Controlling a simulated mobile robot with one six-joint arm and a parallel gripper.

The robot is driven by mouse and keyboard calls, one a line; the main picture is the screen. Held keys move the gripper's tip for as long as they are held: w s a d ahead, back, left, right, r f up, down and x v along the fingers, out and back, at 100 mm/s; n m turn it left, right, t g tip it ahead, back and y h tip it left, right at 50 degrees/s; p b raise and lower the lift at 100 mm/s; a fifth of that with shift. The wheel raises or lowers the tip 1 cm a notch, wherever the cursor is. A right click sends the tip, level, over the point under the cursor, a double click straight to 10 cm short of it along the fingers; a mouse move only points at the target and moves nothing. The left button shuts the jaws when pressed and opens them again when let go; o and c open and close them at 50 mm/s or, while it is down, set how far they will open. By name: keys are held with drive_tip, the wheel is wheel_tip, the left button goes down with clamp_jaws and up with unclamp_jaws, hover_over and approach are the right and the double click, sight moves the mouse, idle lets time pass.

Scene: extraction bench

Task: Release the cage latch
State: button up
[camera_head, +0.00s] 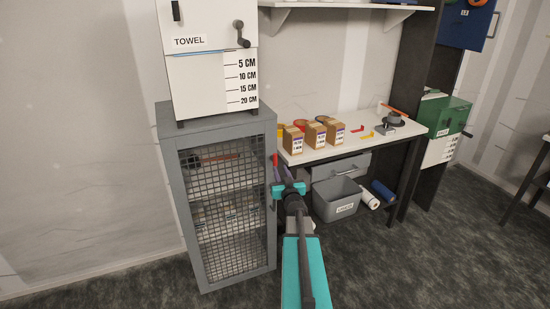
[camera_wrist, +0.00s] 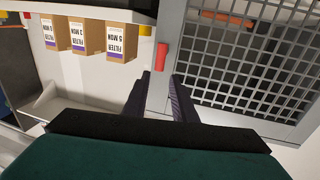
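The grey wire-mesh cage (camera_head: 190,225) stands at the left of centre with its door shut. Its red latch handle (camera_head: 275,159) sticks up at the right edge of the front. In the wrist view the red latch (camera_wrist: 161,57) is just beyond my fingertips, in front of the grey door frame, beside the mesh (camera_wrist: 245,52). My gripper (camera_head: 282,174) is at the cage's right front edge, just below the latch. In the wrist view my gripper (camera_wrist: 160,80) has its two dark fingers apart, with the grey frame visible between them. Nothing is held.
A white TOWEL box (camera_head: 205,75) stands on the cage. A white bench (camera_head: 350,145) to the right bears filter boxes (camera_head: 315,136) and small coloured parts. A grey bin (camera_head: 336,198) and a paper roll (camera_head: 370,200) are beneath. The floor in front is clear.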

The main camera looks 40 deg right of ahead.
sight(275, 159)
drive_tip(key=shift+p+x, duration=1.75)
drive_tip(key=shift+x, duration=4.2)
clamp_jaws()
